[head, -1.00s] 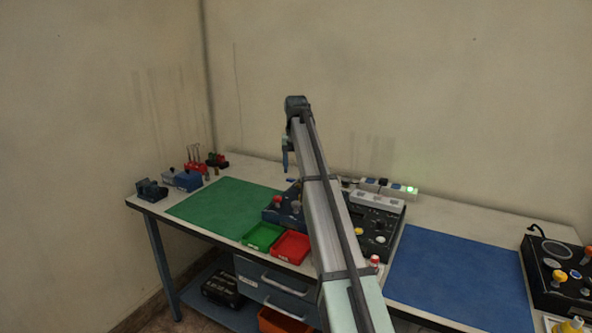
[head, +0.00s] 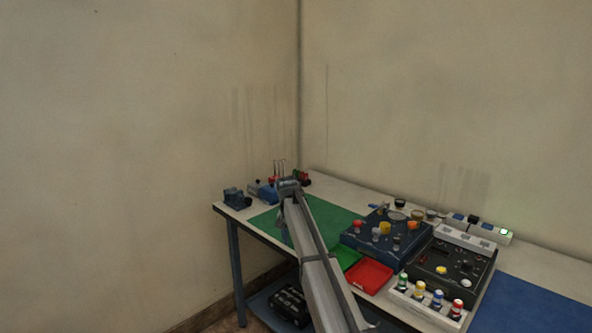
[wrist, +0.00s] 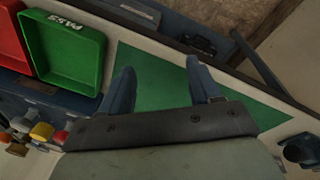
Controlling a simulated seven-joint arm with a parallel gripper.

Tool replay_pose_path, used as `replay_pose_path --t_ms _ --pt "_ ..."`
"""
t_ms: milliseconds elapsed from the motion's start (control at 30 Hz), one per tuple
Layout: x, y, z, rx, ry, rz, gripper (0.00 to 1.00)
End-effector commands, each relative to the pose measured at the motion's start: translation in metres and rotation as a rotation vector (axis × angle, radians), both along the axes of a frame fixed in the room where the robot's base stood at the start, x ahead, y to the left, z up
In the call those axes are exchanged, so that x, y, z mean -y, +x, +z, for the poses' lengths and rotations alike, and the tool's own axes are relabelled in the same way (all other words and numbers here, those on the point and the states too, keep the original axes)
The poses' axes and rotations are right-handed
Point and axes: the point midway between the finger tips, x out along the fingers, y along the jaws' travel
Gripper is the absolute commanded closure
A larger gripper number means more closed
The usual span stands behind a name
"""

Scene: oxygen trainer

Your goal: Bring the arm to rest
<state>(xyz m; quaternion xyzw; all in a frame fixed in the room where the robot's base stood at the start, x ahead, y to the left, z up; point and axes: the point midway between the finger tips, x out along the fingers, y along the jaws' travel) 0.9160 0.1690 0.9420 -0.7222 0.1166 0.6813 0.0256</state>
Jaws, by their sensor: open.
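My gripper (wrist: 163,88) shows in the wrist view with its two blue-grey fingers spread apart and nothing between them. It is over the green mat (wrist: 155,75), near the front edge of the bench. In the head view my arm reaches up from the bottom middle, and its far end stands in front of the green mat (head: 335,217). The fingers are mostly hidden behind the arm there.
The green tray (wrist: 62,48) and red tray (head: 370,276) lie beside the mat. A blue panel (head: 378,236), a black panel (head: 450,268) and a rack of coloured bottles (head: 428,303) stand to the right. Small blue devices (head: 237,199) stand at the far left corner.

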Motion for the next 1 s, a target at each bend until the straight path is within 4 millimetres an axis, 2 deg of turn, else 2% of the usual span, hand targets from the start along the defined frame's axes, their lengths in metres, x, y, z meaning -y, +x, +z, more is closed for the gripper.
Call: replay_pose_path --t_ms 33,100,200,367,467,667,800,1000 --pt "-0.018 -0.007 -0.012 0.002 -0.008 0.009 0.37" --pt "-0.038 -0.014 -0.028 0.006 -0.018 0.017 0.37" --pt "-0.057 -0.027 -0.055 0.006 -0.03 0.028 0.37" --pt "-0.058 -0.046 -0.098 -0.013 -0.039 0.04 0.37" --pt "-0.049 -0.06 -0.128 -0.035 -0.04 0.047 0.37" --pt "-0.015 -0.099 -0.2 -0.098 -0.04 0.065 0.37" --pt "0.011 -0.136 -0.254 -0.15 -0.034 0.079 0.37" --pt "0.047 -0.194 -0.322 -0.224 -0.022 0.098 0.37"
